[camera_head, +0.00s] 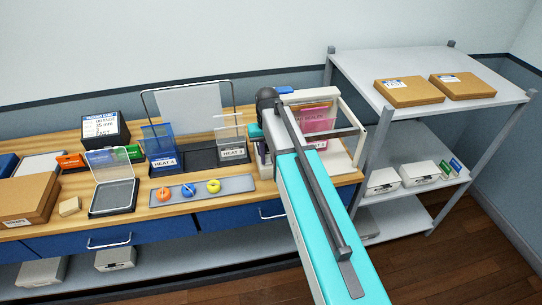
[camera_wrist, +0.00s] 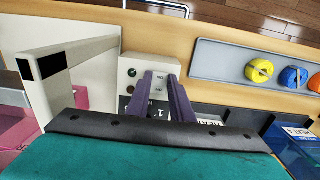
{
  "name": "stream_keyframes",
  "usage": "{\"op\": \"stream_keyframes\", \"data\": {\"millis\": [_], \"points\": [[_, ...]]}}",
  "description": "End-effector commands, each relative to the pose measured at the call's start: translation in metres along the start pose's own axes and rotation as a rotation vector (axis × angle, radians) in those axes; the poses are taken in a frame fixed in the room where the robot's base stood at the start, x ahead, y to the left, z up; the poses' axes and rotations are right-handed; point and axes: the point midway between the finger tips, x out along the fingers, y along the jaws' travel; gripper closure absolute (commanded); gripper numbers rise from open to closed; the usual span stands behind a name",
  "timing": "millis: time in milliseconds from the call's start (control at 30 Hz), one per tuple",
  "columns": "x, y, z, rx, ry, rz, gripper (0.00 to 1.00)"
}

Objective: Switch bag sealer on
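The bag sealer (camera_head: 351,108) is a white machine with an upright frame and pink bags, on the right end of the bench in the head view. My arm covers much of its front. In the wrist view its pale frame (camera_wrist: 84,57) is at the left. Its small control panel (camera_wrist: 136,66) carries a round green part and a darker round part below it. My gripper (camera_wrist: 160,76) has two purple fingers with a gap between them, their tips over the panel's right part. Nothing is seen gripped. Whether they touch the panel, and the switch itself, cannot be made out.
A grey tray (camera_head: 228,184) with orange and blue rings lies left of the sealer. Beyond it are two heat-labelled holders (camera_head: 236,150) and boxes. A grey shelf unit (camera_head: 430,60) stands close at the right. Drawers (camera_head: 130,236) line the bench front.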

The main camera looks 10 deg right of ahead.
Motion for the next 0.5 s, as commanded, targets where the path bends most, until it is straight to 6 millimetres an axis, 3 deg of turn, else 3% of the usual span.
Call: {"op": "stream_keyframes", "data": {"millis": [500], "points": [[0.0045,-0.0003,0.0057,-0.001,0.092,0.001,1.00]]}}
